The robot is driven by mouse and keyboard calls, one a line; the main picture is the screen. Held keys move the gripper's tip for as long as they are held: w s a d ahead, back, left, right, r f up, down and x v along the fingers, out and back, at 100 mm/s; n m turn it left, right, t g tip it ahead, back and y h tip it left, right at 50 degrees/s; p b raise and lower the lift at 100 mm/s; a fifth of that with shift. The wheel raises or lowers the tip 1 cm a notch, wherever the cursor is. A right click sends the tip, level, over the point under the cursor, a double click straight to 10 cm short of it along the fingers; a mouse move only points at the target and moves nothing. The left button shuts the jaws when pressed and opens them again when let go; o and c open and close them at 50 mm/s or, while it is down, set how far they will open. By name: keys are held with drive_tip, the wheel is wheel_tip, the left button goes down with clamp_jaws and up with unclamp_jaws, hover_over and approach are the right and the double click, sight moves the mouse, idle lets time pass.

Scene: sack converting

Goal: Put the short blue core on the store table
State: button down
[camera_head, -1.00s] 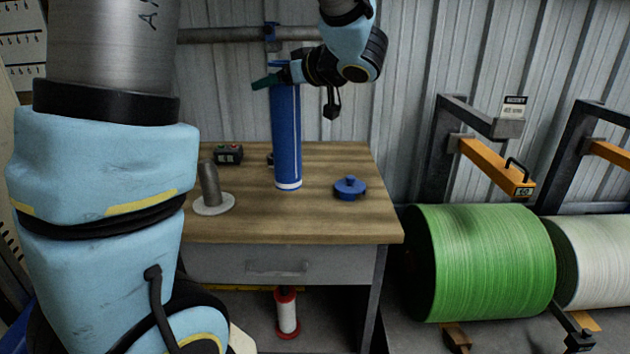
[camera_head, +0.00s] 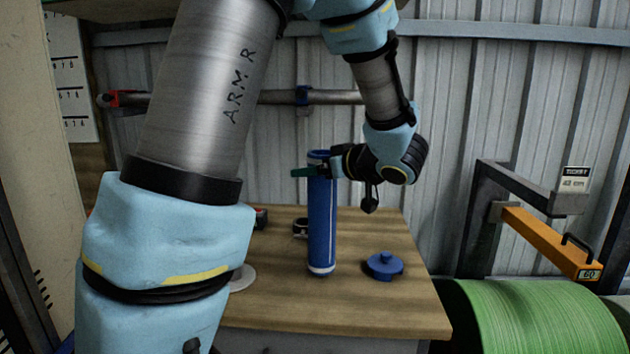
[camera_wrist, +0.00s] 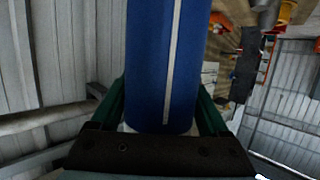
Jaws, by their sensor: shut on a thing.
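The blue core (camera_head: 321,222) is a tall upright tube with a pale stripe and a white band at its lower end. It is over the wooden-topped table (camera_head: 365,312), with its lower end at or just above the top; I cannot tell if it touches. My gripper (camera_head: 312,172) is shut on the core near its upper end, coming from the right. In the wrist view the core (camera_wrist: 165,60) fills the middle between the green fingers (camera_wrist: 162,118). No label shows whether this is the store table.
A blue knobbed disc (camera_head: 384,265) lies right of the core. A dark ring-like item (camera_head: 300,228) is behind it. A pale round base (camera_head: 243,278) is partly hidden by my arm. A green roll (camera_head: 535,318) and an orange arm (camera_head: 550,240) stand to the right.

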drive_tip(key=shift+f, duration=0.95)
unclamp_jaws()
drive_tip(key=shift+s+d, duration=0.1)
drive_tip(key=shift+s, duration=0.05)
drive_tip(key=v, duration=1.1)
drive_tip(key=shift+s+d+r+b, duration=0.15)
drive_tip(key=shift+s+r+b, duration=0.15)
drive_tip(key=shift+b, duration=0.1)
drive_tip(key=shift+d, duration=0.1)
